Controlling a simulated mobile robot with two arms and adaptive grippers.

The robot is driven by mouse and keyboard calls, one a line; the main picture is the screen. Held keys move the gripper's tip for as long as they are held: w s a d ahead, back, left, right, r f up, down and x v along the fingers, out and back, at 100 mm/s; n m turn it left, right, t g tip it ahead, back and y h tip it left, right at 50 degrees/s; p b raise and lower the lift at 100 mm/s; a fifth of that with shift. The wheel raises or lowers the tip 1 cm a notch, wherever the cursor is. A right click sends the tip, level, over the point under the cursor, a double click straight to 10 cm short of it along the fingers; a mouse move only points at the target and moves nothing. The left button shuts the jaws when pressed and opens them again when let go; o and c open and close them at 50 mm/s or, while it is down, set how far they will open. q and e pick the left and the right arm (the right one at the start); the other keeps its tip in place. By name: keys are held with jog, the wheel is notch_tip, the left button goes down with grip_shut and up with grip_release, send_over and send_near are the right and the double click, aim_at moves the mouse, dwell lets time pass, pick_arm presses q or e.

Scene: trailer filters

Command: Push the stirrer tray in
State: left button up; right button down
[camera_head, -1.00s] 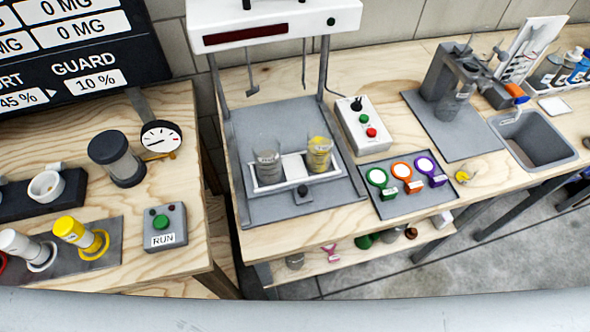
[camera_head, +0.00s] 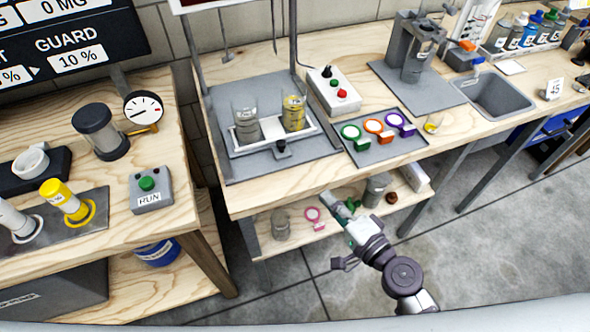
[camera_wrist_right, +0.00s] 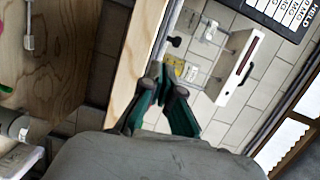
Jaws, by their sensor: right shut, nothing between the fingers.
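The stirrer tray (camera_head: 237,149) is a white-rimmed tray on the grey stirrer base plate (camera_head: 245,172) on the middle bench. It holds two beakers, one grey (camera_head: 247,124) and one with yellow contents (camera_head: 293,112). A dark knob (camera_head: 282,147) sticks out at the tray's front. My right gripper (camera_head: 333,202) is in front of the bench, below and to the right of the tray, apart from it. In the right wrist view the green fingertips (camera_wrist_right: 168,80) are together with nothing between them. My left gripper is not in view.
A grey mat with green, orange and purple rings (camera_head: 378,127) lies right of the stirrer, beside a button box (camera_head: 335,92). A lower shelf (camera_head: 300,238) holds several items near my right gripper. A RUN box (camera_head: 150,190) sits on the left bench.

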notch_tip(320, 180, up, 2)
jog(key=p, duration=0.4)
send_near(284, 147)
jog(key=shift+y, duration=0.3)
jog(key=x, duration=0.6)
jog(key=shift+w+f, duration=0.15)
jog(key=shift+w, duration=0.15)
jog(key=shift+w+a, duration=0.3)
jog(key=shift+w, duration=0.05)
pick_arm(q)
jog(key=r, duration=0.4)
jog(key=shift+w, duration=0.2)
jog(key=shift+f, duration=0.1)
pick_arm(e)
jog(key=w, duration=0.2)
jog(key=w+a+b, duration=0.1)
jog(key=w, duration=0.1)
jog(key=shift+w+a+f, duration=0.1)
jog(key=shift+w+a, duration=0.15)
jog(key=shift+w, duration=0.15)
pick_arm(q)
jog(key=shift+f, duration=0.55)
pick_arm(e)
jog(key=shift+s, duration=0.1)
